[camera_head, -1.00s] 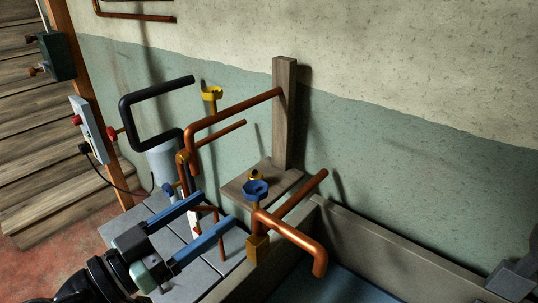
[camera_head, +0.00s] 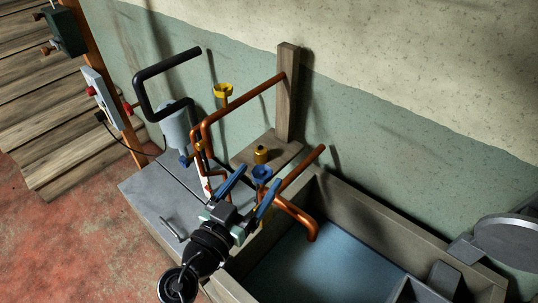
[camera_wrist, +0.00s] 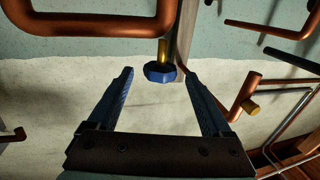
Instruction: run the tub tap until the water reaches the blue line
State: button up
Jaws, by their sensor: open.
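The tub (camera_head: 385,213) is a grey stone-like basin at the lower right, with a blue surface (camera_head: 335,262) inside; I cannot tell the water level, and I make out no blue line. In the wrist view the handle appears between and just past the fingertips, with no clear contact.
A yellow handle (camera_head: 223,91), copper pipes (camera_head: 243,102) and a black pipe (camera_head: 140,92) stand behind left. A small brass piece (camera_head: 261,154) sits on a ledge by a wooden post (camera_head: 287,95). A grey box with red knobs (camera_head: 101,97) is at the left. Red floor is free at lower left.

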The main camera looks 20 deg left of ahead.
aim_at(263, 165)
jog(key=w, duration=0.4)
jog(key=w+p, duration=0.1)
jog(key=w, duration=0.1)
jog(key=shift+d, duration=0.4)
jog(key=shift+c, duration=0.3)
grip_shut()
jog(key=shift+f+n+y+b, duration=0.1)
jog(key=shift+n+y+b, duration=0.25)
jog(key=shift+n+y, duration=0.4)
jog(key=shift+s+a+n+y+p, duration=0.1)
jog(key=shift+a+n+y+p, duration=0.15)
jog(key=shift+y, duration=0.4)
jog(key=shift+n+y+p, duration=0.15)
jog(key=shift+n+y, duration=0.15)
jog(key=shift+y, duration=0.3)
jog(key=n+y+p, duration=0.1)
jog(key=y+p, duration=0.1)
jog(key=n+y+p, duration=0.1)
jog(key=p, duration=0.2)
jog(key=shift+a+g+y, duration=0.3)
jog(key=shift+a+y, duration=0.1)
